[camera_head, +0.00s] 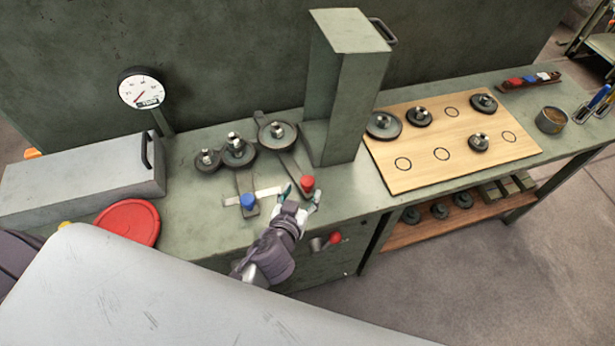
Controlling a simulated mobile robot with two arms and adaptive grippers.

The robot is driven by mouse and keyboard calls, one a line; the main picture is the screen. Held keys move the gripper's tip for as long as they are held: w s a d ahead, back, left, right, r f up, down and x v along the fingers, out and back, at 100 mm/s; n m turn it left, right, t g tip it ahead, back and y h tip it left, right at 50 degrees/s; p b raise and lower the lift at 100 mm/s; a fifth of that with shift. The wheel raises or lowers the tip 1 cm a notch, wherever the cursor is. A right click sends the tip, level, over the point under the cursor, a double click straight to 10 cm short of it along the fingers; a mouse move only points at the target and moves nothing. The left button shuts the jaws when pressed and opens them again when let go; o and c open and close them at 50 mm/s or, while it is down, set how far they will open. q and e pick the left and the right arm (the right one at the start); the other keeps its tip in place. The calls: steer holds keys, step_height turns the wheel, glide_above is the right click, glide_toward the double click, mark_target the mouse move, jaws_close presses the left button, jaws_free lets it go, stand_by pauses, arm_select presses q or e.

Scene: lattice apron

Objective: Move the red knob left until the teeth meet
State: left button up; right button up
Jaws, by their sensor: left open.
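The red knob (307,183) stands at the near end of a dark swing lever on the green bench. The lever carries a large gear (277,136) near its far end. A medium gear (238,152) and a small gear (207,161) sit left of it. The large and medium gears are very close; I cannot tell whether their teeth touch. My left gripper (302,191) is open, with its fingertips on either side of the red knob, at its near side. Contact with the knob cannot be made out. My right gripper is out of view.
A blue knob (248,201) on another lever stands left, beside a pale scale strip (265,194). A green column (345,90) rises behind right. A wooden board (400,178) with gears lies right. A dial gauge (141,90) and red disc (128,222) are left.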

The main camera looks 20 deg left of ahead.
mark_target(306, 183)
arm_select(q)
steer(key=x, duration=0.6)
steer(key=shift+w+f+p, duration=0.1)
steer(key=shift+f+p, duration=0.05)
steer(key=shift+p, duration=0.2)
jaws_close()
